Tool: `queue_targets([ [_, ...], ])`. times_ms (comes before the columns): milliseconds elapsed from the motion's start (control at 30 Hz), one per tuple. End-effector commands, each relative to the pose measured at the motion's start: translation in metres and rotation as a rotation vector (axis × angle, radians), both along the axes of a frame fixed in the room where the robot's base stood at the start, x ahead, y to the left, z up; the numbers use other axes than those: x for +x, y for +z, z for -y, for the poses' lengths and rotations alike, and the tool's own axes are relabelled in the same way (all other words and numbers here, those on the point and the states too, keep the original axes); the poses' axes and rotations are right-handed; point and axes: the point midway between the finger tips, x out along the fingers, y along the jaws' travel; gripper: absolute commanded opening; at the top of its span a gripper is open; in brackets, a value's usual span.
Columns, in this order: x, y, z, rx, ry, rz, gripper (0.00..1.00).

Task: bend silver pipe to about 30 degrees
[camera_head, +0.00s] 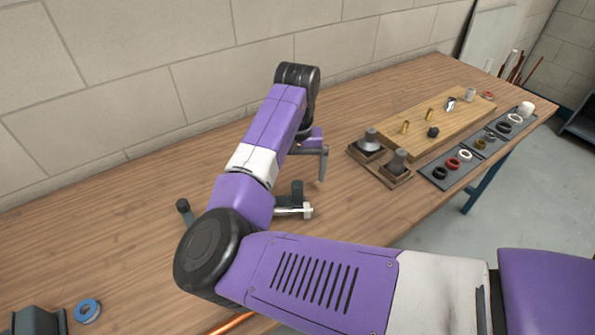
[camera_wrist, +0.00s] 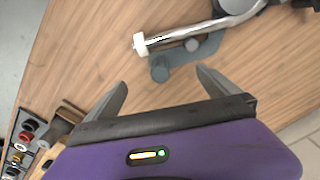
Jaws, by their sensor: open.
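The silver pipe (camera_wrist: 190,34) lies on a grey bending fixture (camera_wrist: 200,52) at the top of the wrist view. Its white-capped end points left, and its other end runs up toward a round part at the top edge. In the head view the capped end of the pipe (camera_head: 292,210) and a dark post (camera_head: 297,189) show beside my arm, which hides the rest. My gripper (camera_wrist: 160,88) is open and empty, with its fingers spread below the pipe and not touching it. In the head view one finger of my gripper (camera_head: 322,165) shows beyond the pipe end.
A wooden board (camera_head: 430,125) with brass fittings lies to the right, near small stands (camera_head: 395,165) and a dark tray (camera_head: 440,178) of rings. A blue tape roll (camera_head: 87,311) is at front left. A copper pipe (camera_head: 232,323) shows below my arm. Bare bench lies at back left.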

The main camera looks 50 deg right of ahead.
Motion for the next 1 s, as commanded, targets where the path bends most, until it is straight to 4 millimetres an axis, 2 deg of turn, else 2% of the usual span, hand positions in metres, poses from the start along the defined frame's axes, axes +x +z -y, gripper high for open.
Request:
queue_targets([
  [33, 0.0, -0.01, 0.0, 0.001, 0.0, 0.001, 1.0],
  [500, 0.0, -0.05, 0.0, 0.0, -0.001, 0.001, 1.0],
  [933, 0.0, -0.055, 0.0, -0.001, 0.0, 0.0, 1.0],
  [967, 0.0, -0.055, 0.0, -0.001, 0.0, 0.0, 0.98],
  [1000, 0.0, -0.055, 0.0, -0.001, 0.0, 0.0, 0.9],
])
